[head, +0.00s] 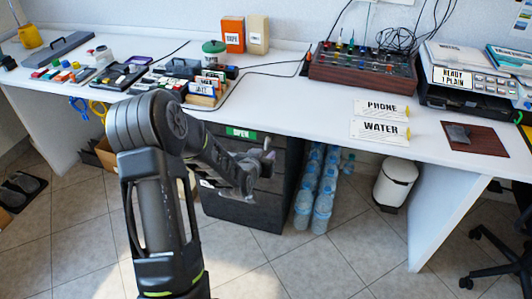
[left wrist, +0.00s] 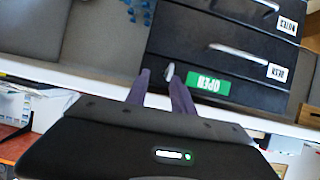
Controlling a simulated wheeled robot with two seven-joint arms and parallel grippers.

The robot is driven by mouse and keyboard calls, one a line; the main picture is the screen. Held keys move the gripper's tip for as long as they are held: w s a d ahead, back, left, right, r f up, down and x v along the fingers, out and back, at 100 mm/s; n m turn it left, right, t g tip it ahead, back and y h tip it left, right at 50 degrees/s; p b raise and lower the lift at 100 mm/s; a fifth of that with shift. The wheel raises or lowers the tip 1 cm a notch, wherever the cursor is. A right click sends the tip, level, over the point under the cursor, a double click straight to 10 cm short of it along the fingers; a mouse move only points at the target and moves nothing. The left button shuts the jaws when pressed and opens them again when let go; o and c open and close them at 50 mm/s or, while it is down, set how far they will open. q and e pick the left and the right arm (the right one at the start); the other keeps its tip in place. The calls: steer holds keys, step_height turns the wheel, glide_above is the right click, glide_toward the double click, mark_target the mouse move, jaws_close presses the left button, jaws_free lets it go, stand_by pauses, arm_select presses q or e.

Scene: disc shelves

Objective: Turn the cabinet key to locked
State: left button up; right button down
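The dark drawer cabinet (head: 243,213) stands under the desk, with a green OPEN label (head: 239,133) at its top. In the left wrist view the cabinet appears upside down, with the OPEN label (left wrist: 208,84) beside a small silver key (left wrist: 170,72). My left gripper (head: 264,157) is in front of the cabinet's upper part. In the left wrist view its two fingers (left wrist: 162,88) are apart, with the key between their tips, closer to the right finger. Contact with the key cannot be made out. In the head view I cannot make out the key. My right gripper is not in view.
The white desk top (head: 300,105) overhangs the cabinet. Water bottles (head: 318,185) stand right of it, then a white bin (head: 395,183). Drawer handles (left wrist: 238,52) stick out from the cabinet front. The tiled floor in front is clear.

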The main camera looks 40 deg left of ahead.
mark_target(266, 142)
arm_select(q)
steer(key=shift+w+a+r+y, duration=0.1)
steer(key=shift+a+r+y, duration=0.05)
steer(key=shift+a+r, duration=0.35)
steer(key=shift+a+r+y, duration=0.15)
steer(key=shift+a+r, duration=0.15)
steer(key=shift+a, duration=0.3)
steer(key=shift+x, duration=3.9)
steer(key=shift+c, duration=0.2)
steer(key=shift+d, duration=0.1)
jaws_close()
